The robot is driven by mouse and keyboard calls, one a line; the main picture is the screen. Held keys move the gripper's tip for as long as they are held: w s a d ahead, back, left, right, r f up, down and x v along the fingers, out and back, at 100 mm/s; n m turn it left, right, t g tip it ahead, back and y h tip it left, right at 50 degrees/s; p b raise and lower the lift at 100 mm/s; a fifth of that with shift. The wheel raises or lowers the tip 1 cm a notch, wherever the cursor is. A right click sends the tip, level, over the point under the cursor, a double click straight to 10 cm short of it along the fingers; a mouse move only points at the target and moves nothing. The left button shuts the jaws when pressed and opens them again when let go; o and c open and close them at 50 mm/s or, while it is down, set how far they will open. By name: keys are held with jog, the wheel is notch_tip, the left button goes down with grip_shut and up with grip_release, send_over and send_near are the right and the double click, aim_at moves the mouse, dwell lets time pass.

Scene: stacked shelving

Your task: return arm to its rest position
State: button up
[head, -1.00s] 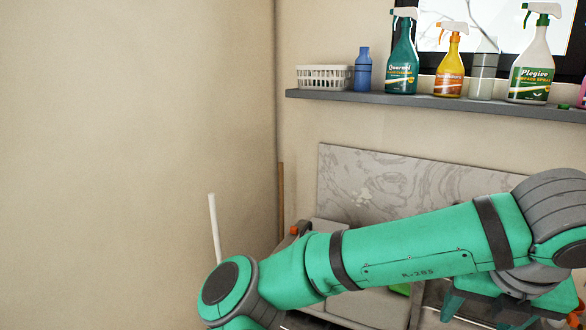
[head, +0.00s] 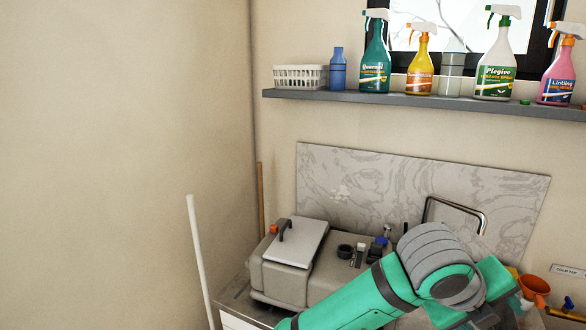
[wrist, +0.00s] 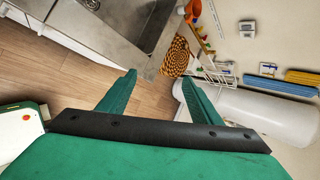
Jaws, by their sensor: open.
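My gripper (wrist: 152,92) shows in the wrist view with its two green fingers spread apart and nothing between them. It hangs over a wooden floor (wrist: 140,95), beside a metal counter (wrist: 95,40). In the head view my green arm crosses the lower right, in front of the counter area. My gripper's fingers cannot be made out in the head view.
A grey shelf (head: 420,101) holds several spray bottles, a white basket (head: 299,77) and a blue bottle (head: 338,70). A grey lidded box (head: 284,277) and a faucet (head: 456,208) are below. A white cylinder (wrist: 255,110) lies right of my fingers. The left wall is bare.

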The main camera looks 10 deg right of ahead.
jog(key=w+a+f+n+t+h, duration=0.25)
jog(key=w+f+n+t, duration=0.2)
jog(key=n, duration=0.55)
jog(key=w+a+f+n+t+h, duration=0.2)
jog(key=w+f+n+t+h, duration=0.15)
jog(key=f+n, duration=0.4)
jog(key=s+a+f+n+t+y, duration=0.4)
jog(key=a+f+n+t+y, duration=0.2)
jog(key=a+f+n, duration=0.65)
jog(key=s+a+f+n+y, duration=0.6)
jog(key=s+a+f, duration=0.3)
jog(key=s+a, duration=0.25)
jog(key=s+a+y, duration=0.1)
jog(key=s+a, duration=0.4)
jog(key=s, duration=0.3)
jog(key=s+a+y, duration=0.1)
jog(key=s+a, duration=0.3)
jog(key=s, duration=0.4)
jog(key=shift+s+a+n+y, duration=0.3)
jog(key=shift+a+y, duration=0.1)
